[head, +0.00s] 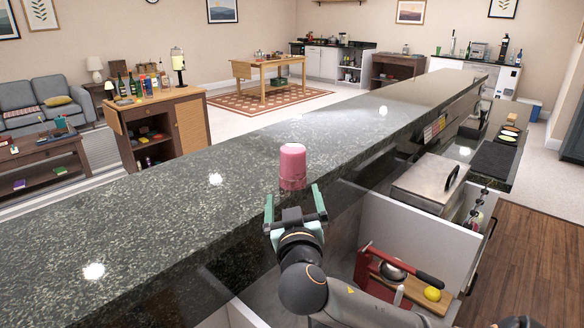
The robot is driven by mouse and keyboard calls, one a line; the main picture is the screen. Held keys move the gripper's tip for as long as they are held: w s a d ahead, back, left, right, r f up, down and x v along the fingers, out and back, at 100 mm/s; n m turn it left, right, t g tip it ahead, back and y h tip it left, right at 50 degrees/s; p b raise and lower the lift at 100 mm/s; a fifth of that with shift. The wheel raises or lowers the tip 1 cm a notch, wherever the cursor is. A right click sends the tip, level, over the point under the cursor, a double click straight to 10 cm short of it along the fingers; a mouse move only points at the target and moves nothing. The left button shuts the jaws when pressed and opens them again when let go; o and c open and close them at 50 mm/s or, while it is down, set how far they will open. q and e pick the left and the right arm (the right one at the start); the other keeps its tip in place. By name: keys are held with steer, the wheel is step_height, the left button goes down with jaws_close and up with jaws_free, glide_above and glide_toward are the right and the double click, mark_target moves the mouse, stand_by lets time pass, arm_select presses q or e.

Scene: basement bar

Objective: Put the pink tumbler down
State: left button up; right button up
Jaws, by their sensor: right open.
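The pink tumbler (292,166) stands upright on the dark speckled bar top (190,200), close to its right-hand edge. My right gripper (294,196) is open just on the near side of the tumbler. Its two teal fingers point toward the tumbler, one to each side. The tumbler's base is partly hard to make out near the fingertips, and I cannot tell whether a finger touches it. My left gripper is not in the head view.
Below the bar top on the right, an open drawer (405,237) holds a red-handled tool, a wooden board and a yellow lemon (432,294). A metal lidded box (428,180) stands behind it. The bar top around the tumbler is clear.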

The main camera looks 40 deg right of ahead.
mark_target(294, 174)
steer(key=w+d+m, duration=0.1)
steer(key=w+d, duration=0.1)
steer(key=w, duration=0.1)
steer(key=w+d+m+p, duration=0.1)
steer(key=w+d, duration=0.1)
steer(key=d, duration=0.1)
steer(key=shift+w+d+r+m, duration=0.15)
steer(key=shift+w+r+m, duration=0.05)
steer(key=shift+w+m, duration=0.2)
steer(key=p+x, duration=0.1)
steer(key=x, duration=0.3)
steer(key=shift+d+p, duration=0.1)
steer(key=shift+p, duration=0.2)
steer(key=shift+w+d+f, duration=0.15)
steer(key=shift+w+d, duration=0.2)
steer(key=shift+w, duration=0.05)
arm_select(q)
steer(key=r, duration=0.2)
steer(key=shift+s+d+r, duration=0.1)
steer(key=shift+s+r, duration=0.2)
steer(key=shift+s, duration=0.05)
arm_select(e)
steer(key=shift+c, duration=0.2)
jaws_close()
